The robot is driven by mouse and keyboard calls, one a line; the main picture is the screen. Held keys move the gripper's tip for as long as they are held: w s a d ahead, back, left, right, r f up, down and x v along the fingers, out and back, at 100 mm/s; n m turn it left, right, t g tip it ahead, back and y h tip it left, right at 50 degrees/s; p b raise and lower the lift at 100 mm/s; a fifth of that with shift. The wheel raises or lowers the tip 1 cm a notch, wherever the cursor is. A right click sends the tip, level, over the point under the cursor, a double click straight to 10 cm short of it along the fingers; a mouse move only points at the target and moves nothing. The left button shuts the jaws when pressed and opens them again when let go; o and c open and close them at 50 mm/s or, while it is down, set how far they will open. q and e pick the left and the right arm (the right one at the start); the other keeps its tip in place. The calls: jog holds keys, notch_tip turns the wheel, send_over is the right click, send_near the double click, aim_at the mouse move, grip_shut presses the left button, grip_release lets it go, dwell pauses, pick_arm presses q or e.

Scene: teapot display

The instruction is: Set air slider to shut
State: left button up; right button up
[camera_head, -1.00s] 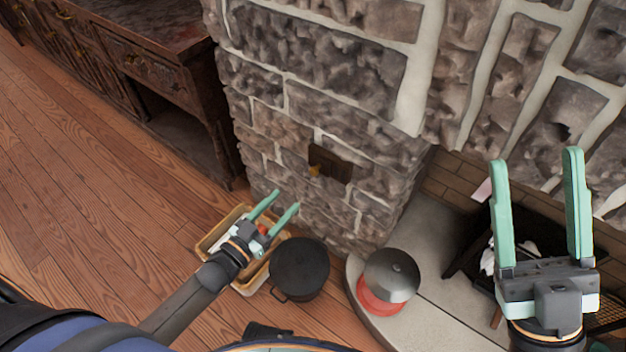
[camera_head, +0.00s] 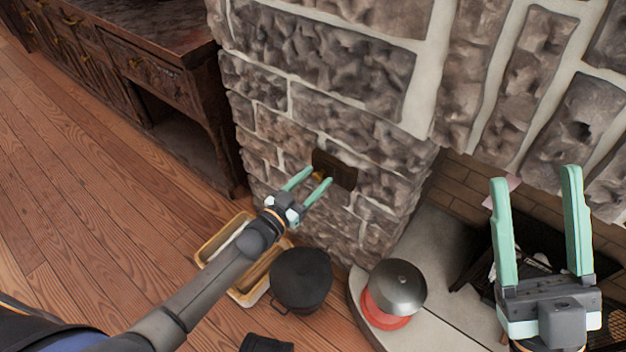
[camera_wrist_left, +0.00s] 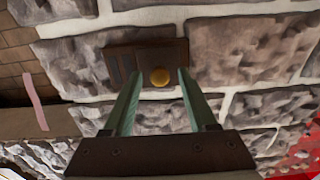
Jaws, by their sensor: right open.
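The air slider is a dark brown plate (camera_head: 337,168) set in the stone wall, with a small brass knob (camera_head: 318,175) at its left end. In the left wrist view the plate (camera_wrist_left: 125,62) has dark slots at its left, and the round knob (camera_wrist_left: 160,77) sits toward its right. My left gripper (camera_head: 312,177) is open, its fingertips close to the wall on either side of the knob. I cannot tell whether they touch it. My right gripper (camera_head: 535,175) is open and empty, in front of the fireplace.
A black pot (camera_head: 301,280) and a wooden tray (camera_head: 211,250) stand on the floor below the left arm. A metal-lidded red pot (camera_head: 393,291) sits on the hearth edge (camera_head: 357,300). A dark wooden cabinet (camera_head: 190,110) stands left of the wall.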

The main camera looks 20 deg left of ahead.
pick_arm(q)
grip_shut()
dwell(1.3)
